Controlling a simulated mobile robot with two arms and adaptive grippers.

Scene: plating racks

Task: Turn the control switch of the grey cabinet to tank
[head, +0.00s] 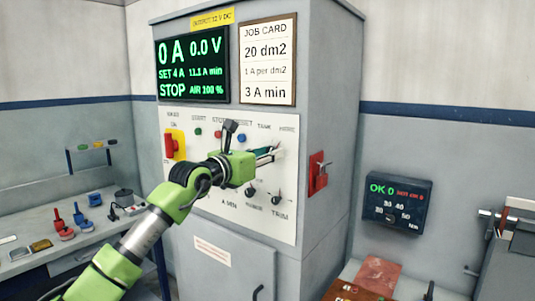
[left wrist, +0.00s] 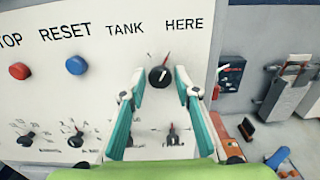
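The control switch is a black round knob (left wrist: 160,77) with a red pointer on the grey cabinet's white panel (head: 185,205). In the left wrist view its pointer leans up and slightly right, on the HERE side. The labels TANK (left wrist: 124,29) and HERE (left wrist: 184,24) stand above it, TANK at left. My left gripper (left wrist: 159,83) is open, with one finger on each side of the knob; I cannot tell whether they touch it. In the head view the left gripper (head: 270,155) is at the panel and mostly hides the knob. My right gripper is not in view.
Red (left wrist: 19,71) and blue (left wrist: 76,65) buttons sit left of the switch, and smaller knobs (left wrist: 172,137) sit below. A red lever switch (head: 318,172) is on the cabinet's side. A bench (head: 30,265) with tools stands at left.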

